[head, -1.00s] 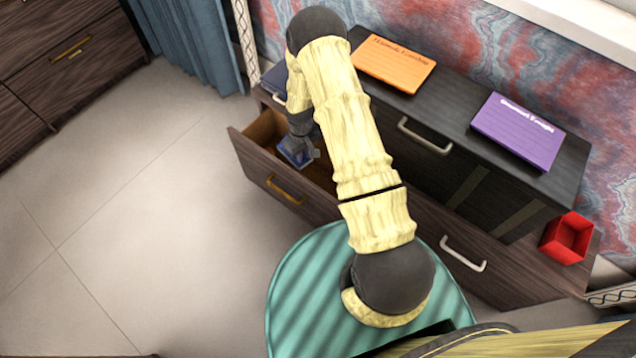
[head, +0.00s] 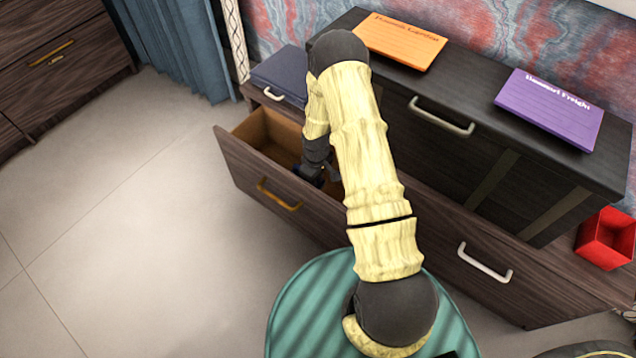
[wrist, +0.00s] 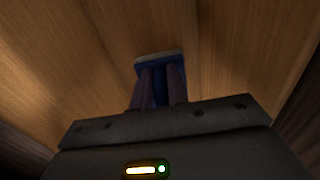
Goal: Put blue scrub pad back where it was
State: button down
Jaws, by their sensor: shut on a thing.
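The blue scrub pad (wrist: 160,58) is between my gripper's fingers in the wrist view, with a pale strip along its far edge. In the head view only a small dark blue part of the pad (head: 309,173) shows. My gripper (head: 318,172) is shut on it, inside the open drawer (head: 262,175). The wrist view shows the gripper (wrist: 160,88) pointing at the drawer's bare wooden inside. I cannot tell whether the pad touches the drawer floor. My arm hides the drawer's right part.
The drawer front has a gold handle (head: 279,195). A dark blue box (head: 279,75) stands behind the drawer. An orange card (head: 400,40) and a purple card (head: 549,107) lie on the dark cabinet top. A red open box (head: 606,240) is at far right. The floor at left is clear.

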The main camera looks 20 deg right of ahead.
jog(key=shift+f, duration=0.1)
notch_tip(320, 180, down, 7)
jog(key=b, duration=0.6)
jog(key=shift+r, duration=0.2)
jog(key=shift+f+b, duration=0.4)
jog(key=shift+f, duration=0.15)
dwell(0.6)
jog(key=c, duration=1.3)
grip_release()
notch_tip(320, 180, up, 17)
jog(key=p, duration=0.8)
jog(key=shift+r, duration=0.2)
